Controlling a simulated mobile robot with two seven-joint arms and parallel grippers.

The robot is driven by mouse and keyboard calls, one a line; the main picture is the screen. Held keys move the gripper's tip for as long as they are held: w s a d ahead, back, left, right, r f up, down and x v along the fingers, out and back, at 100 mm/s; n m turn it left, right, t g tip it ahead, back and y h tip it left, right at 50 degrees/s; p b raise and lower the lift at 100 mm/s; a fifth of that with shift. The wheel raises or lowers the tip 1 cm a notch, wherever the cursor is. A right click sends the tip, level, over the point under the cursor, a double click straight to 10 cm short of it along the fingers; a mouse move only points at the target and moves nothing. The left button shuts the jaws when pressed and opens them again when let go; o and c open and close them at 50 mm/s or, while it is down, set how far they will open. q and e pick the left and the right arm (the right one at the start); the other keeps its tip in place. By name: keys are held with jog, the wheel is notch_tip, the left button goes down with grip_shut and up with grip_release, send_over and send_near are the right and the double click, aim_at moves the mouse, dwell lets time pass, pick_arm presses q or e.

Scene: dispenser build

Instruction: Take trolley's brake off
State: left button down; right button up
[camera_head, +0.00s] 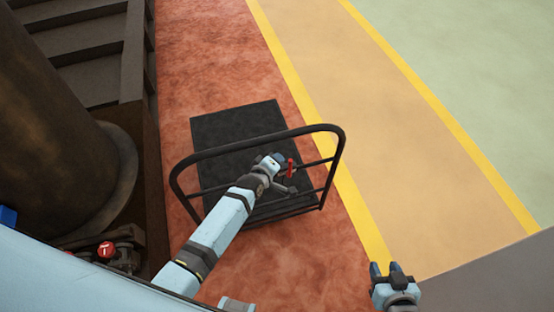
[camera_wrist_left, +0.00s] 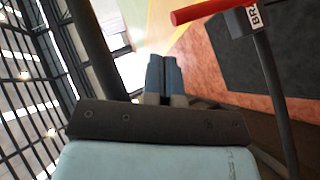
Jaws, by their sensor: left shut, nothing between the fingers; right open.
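The trolley (camera_head: 237,130) has a flat black platform and a black tubular push handle (camera_head: 254,137) at its near end. The red brake lever grip (camera_head: 291,167) is at the handle's right part. In the left wrist view the red grip (camera_wrist_left: 205,12) lies at the top, beside a partly visible white label starting "BR" and a dark bar. My left gripper (camera_head: 278,158) is at the handle, just left of the red grip. Its fingers (camera_wrist_left: 163,75) are shut together, empty, and appear apart from the grip. My right gripper (camera_head: 388,268) is open and empty at lower right, away from the trolley.
A large dark cylinder (camera_head: 50,130) and dark steel structure stand at the left, with a red round knob (camera_head: 106,249) low down. A yellow line (camera_head: 300,95) runs right of the trolley. The tan lane (camera_head: 420,140) beyond is clear. A grey surface (camera_head: 500,280) fills the lower right.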

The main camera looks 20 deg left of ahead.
dwell(0.3)
pick_arm(q)
jog(key=v, duration=1.4)
jog(key=shift+b, duration=0.35)
jog(key=shift+f, duration=0.1)
jog(key=s+a+m+g+p, duration=0.1)
jog(key=s+m+g, duration=0.1)
jog(key=s+m, duration=1.1)
jog(key=shift+f+m, duration=0.2)
jog(key=shift+m, duration=0.5)
